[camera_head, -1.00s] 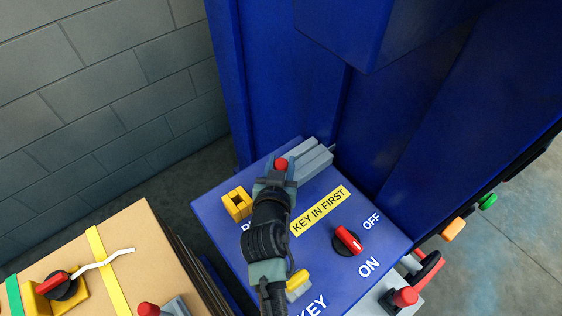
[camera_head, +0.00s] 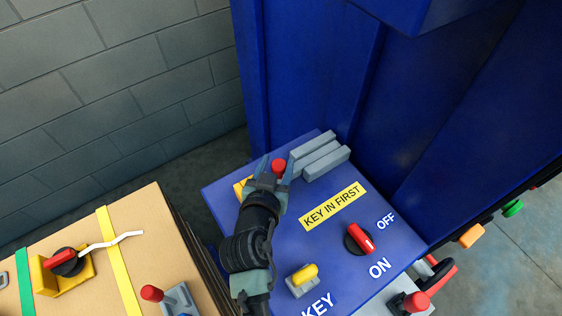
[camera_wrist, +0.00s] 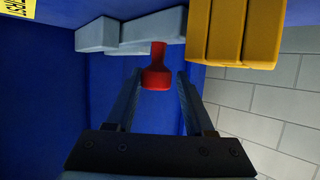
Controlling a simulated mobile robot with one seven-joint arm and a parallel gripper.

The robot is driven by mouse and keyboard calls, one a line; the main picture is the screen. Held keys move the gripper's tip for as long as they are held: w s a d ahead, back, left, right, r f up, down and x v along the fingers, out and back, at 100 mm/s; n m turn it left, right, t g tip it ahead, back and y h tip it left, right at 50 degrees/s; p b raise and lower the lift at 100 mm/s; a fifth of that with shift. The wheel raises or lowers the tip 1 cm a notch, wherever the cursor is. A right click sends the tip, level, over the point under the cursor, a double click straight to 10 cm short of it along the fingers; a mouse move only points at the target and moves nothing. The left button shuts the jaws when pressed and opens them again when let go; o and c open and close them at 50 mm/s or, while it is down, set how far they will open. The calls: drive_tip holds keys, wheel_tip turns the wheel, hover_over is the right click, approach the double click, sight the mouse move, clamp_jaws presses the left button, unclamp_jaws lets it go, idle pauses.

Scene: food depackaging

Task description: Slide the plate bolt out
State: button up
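The plate bolt's red knob (camera_head: 278,165) stands at the far edge of the blue sloping panel (camera_head: 232,208), beside the left ends of the grey bars (camera_head: 320,157). My gripper (camera_head: 275,178) is at the knob with one finger on each side. In the wrist view the red knob (camera_wrist: 156,72) sits between the fingertips (camera_wrist: 158,80), with thin gaps visible, so the gripper looks open around it. The yellow block (camera_wrist: 232,30) is to the right of the knob there. In the head view my gripper partly hides this yellow block (camera_head: 240,187).
A yellow KEY IN FIRST label (camera_head: 333,205), a red switch (camera_head: 359,238) and a yellow key (camera_head: 303,276) are on the panel. A blue wall (camera_head: 310,75) rises behind it. A cardboard box (camera_head: 80,235) with fittings stands at the left.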

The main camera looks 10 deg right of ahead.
drive_tip(key=shift+o, duration=1.1)
drive_tip(key=shift+a, duration=0.1)
drive_tip(key=b+v, duration=0.3)
drive_tip(key=v, duration=1)
